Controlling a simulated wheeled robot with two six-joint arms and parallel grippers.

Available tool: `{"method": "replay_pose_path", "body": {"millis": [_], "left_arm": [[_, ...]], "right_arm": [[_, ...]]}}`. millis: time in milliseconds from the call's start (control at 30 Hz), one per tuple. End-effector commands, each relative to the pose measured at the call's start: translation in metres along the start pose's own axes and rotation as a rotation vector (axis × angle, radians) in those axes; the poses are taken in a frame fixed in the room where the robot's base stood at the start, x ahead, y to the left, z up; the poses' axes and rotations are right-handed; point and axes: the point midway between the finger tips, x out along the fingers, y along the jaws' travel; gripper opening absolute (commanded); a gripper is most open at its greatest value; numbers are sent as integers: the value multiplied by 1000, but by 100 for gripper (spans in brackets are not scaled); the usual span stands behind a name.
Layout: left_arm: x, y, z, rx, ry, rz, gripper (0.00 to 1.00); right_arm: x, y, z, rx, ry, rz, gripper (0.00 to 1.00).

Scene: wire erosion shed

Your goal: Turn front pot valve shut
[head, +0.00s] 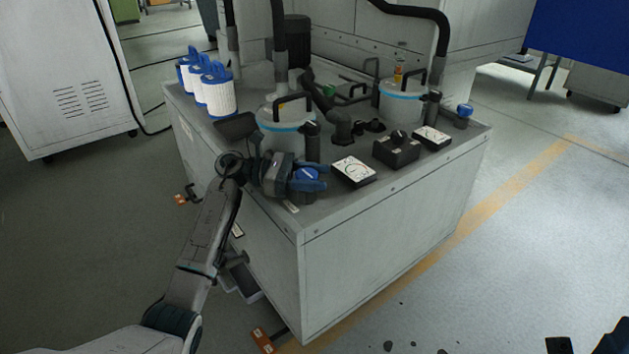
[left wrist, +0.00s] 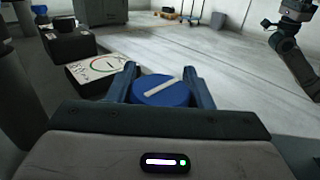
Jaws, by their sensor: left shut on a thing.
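The front pot (head: 284,133) is a pale lidded vessel with a blue band and black handle, near the cabinet's front left. Its valve is a round blue knob (head: 306,174) near the cabinet's front edge. In the left wrist view the knob (left wrist: 160,91) carries a white bar slanting up to the right. My left gripper (head: 311,179) is shut on the knob, one blue finger on each side. The knob's underside is hidden. My right arm shows at the upper right of the left wrist view; its gripper (left wrist: 298,10) is too unclear to judge.
A white dial plate (head: 353,171) lies right of the knob, with a black box (head: 396,149) beyond it. A second pot (head: 402,103) and another blue knob (head: 465,110) stand farther right. White filter cartridges (head: 217,92) stand at the back left.

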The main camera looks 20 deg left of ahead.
Motion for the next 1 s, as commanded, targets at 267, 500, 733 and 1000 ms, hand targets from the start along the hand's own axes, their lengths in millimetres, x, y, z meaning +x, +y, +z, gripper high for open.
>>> {"method": "replay_pose_path", "body": {"millis": [267,500,733,1000], "left_arm": [[0,-1,-1,-1,0,-26,24],[0,-1,-1,-1,0,-30,24],[0,-1,-1,-1,0,-30,24],[0,-1,0,-1,0,-29,69]], "right_arm": [[-3,0,1,-1,7,3,36],[-2,0,1,-1,8,3,36],[-1,0,0,-1,11,5,36],[-1,0,-1,-1,13,6,36]]}}
